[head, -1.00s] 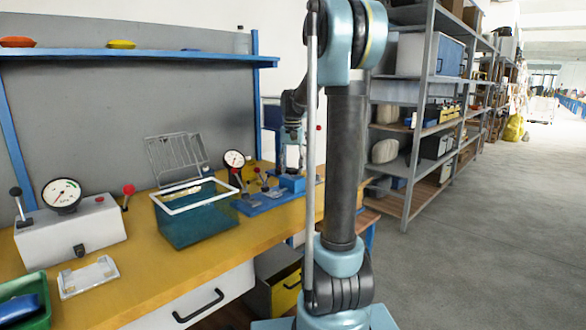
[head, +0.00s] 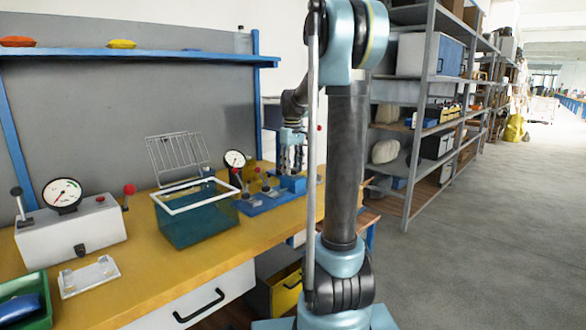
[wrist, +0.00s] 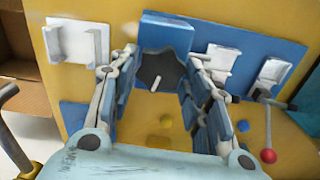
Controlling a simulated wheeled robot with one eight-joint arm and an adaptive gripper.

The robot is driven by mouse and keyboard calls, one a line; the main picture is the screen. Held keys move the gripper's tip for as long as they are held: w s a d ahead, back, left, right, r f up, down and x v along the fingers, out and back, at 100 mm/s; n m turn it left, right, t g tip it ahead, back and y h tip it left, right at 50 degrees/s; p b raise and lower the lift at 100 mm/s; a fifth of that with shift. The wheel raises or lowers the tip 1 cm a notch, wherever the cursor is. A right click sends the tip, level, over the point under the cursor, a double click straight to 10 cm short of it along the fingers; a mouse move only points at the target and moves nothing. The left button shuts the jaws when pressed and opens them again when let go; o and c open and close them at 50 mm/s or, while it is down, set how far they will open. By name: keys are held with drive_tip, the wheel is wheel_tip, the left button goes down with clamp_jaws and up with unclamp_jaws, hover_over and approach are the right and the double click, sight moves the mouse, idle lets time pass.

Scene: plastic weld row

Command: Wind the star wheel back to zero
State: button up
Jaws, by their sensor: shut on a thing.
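The star wheel (wrist: 158,68) is dark grey with a pale pin. In the wrist view it sits against a blue block (wrist: 168,30). My gripper (wrist: 161,62) has one finger on each side of the wheel and is shut on it. In the head view my gripper (head: 291,168) points down over the blue block (head: 292,184) at the bench's right end. The wheel cannot be made out there. I see no readable zero mark.
A red-knobbed lever (wrist: 267,155) and white brackets stand close by in the wrist view. In the head view a teal open-topped bin (head: 195,222) and a dial gauge (head: 234,159) are to the left. A white box with a gauge (head: 72,232) stands further left.

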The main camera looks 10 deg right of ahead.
sight(293, 169)
drive_tip(key=shift+d+n, duration=0.1)
drive_tip(key=shift+n, duration=0.8)
drive_tip(key=o, duration=1.1)
drive_tip(key=shift+r, duration=0.1)
wheel_tip(293, 169, up, 12)
drive_tip(key=shift+w+f, duration=0.1)
drive_tip(key=shift+f, duration=0.05)
